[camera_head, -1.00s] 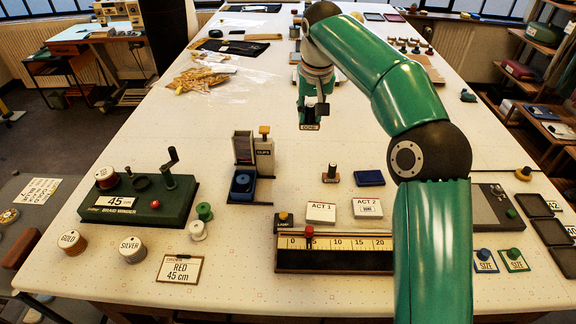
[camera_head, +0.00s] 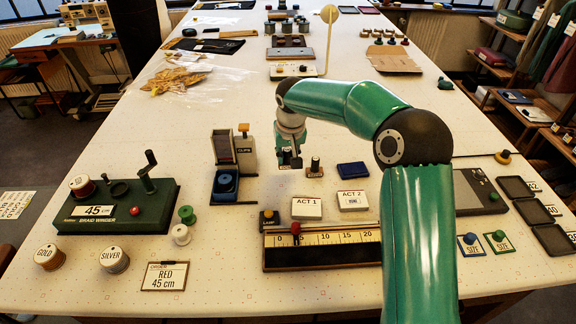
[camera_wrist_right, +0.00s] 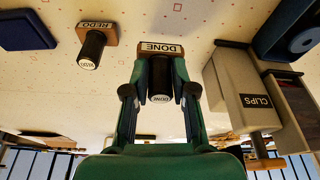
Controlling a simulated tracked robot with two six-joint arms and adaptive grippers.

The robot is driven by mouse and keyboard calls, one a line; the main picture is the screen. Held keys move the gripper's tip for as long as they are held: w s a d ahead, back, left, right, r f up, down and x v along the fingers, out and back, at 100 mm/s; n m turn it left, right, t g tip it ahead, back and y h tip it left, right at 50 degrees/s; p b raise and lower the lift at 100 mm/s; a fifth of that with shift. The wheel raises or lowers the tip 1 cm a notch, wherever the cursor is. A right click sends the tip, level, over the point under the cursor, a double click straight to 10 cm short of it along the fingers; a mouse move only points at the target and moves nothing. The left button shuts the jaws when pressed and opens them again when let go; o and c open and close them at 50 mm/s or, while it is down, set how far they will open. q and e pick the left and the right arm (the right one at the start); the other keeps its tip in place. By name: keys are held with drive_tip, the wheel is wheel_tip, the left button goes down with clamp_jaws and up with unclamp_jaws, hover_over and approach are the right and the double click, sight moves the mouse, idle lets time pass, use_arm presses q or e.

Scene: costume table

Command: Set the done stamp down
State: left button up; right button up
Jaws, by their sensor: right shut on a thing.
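My right gripper (camera_head: 289,156) is shut on the done stamp (camera_head: 289,164). In the right wrist view, the stamp's dark handle (camera_wrist_right: 160,78) is between the two fingers, and its wooden base with the DONE label (camera_wrist_right: 161,48) points to the tabletop (camera_head: 210,285). The stamp looks upright and low over the table; I cannot tell whether its base touches. The redo stamp (camera_head: 315,167) stands just to its right in the head view, apart from it; it also shows in the right wrist view (camera_wrist_right: 94,46). My left gripper is not in view.
A blue pad (camera_head: 353,170) lies to the right. ACT 1 (camera_head: 306,208) and ACT 2 (camera_head: 352,201) cards and a ruler block (camera_head: 322,251) lie in front.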

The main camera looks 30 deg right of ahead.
sight(288, 164)
drive_tip(key=shift+f, duration=2.05)
drive_tip(key=shift+f, duration=0.15)
drive_tip(key=o, duration=0.9)
drive_tip(key=shift+r, duration=0.2)
drive_tip(key=b+v, duration=0.1)
drive_tip(key=v, duration=1.1)
